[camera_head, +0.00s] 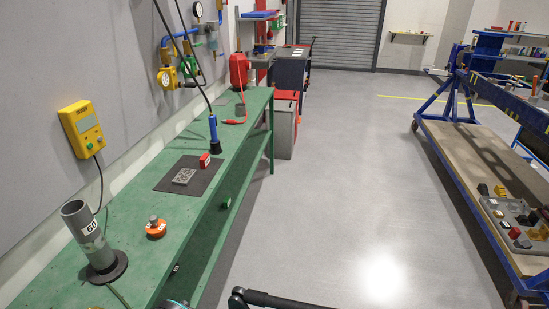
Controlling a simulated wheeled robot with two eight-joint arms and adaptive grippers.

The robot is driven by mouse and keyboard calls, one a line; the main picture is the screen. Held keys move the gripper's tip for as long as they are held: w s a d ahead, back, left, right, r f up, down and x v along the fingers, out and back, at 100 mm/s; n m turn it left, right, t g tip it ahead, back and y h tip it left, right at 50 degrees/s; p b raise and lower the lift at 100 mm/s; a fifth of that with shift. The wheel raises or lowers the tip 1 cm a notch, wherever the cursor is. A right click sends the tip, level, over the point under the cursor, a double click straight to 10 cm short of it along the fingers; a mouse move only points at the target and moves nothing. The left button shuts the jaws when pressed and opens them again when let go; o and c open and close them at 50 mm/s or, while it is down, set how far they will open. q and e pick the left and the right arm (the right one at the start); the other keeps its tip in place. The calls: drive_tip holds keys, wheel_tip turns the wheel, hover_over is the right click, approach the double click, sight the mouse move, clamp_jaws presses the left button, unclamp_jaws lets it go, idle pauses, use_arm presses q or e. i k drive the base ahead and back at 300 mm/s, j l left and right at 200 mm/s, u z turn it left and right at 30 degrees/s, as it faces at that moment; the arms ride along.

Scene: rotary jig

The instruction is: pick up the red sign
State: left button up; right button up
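A small red piece with a white mark (204,160), which looks like the red sign, stands on the green workbench (140,222) at the back edge of a dark mat (165,183). A grey patterned plate (185,176) lies on the mat in front of it. A blue-handled tool with a black base (214,135) hangs or stands just behind and to the right of the red piece; I cannot tell whether they touch. Dark parts of what may be my arm show at the bottom edge, but neither gripper can be made out.
A grey tube on a black base (90,238) and an orange knob (156,228) stand on the near bench. A yellow box (81,127) hangs on the wall. A blue-framed cart (470,185) stands right; the floor between is clear.

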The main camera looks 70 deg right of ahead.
sight(205, 160)
drive_tip(key=z, duration=1.75)
drive_tip(key=i+l, duration=0.15)
drive_tip(key=i, duration=0.15)
